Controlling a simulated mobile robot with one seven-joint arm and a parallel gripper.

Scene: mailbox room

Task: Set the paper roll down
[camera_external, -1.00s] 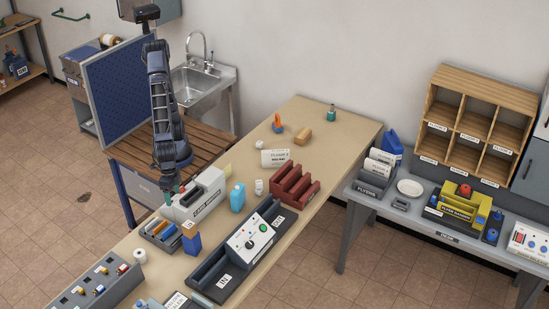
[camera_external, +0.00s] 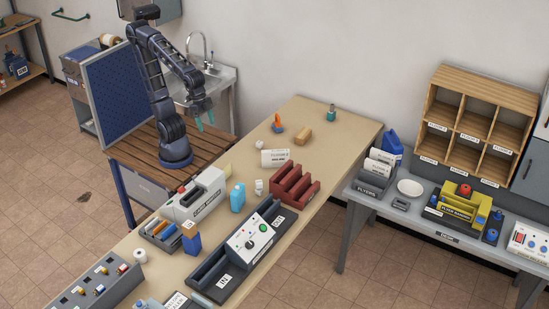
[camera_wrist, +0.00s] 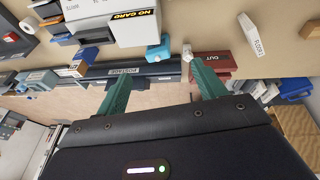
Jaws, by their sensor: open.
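A white paper roll (camera_external: 139,256) rests on the beige table at the lower left, beside the grey tray of small parts. A white roll also shows at the left edge of the wrist view (camera_wrist: 11,37). My gripper (camera_external: 205,124) is raised near the sink, well away from that roll, with its teal fingers pointing down. In the wrist view my gripper (camera_wrist: 160,72) has its fingers wide apart and nothing between them.
A white card machine (camera_external: 195,195), a blue bottle (camera_external: 237,198), a red divided rack (camera_external: 294,186) and a dark postage unit (camera_external: 250,240) crowd the table's middle. A small white item (camera_external: 259,187) stands by the rack.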

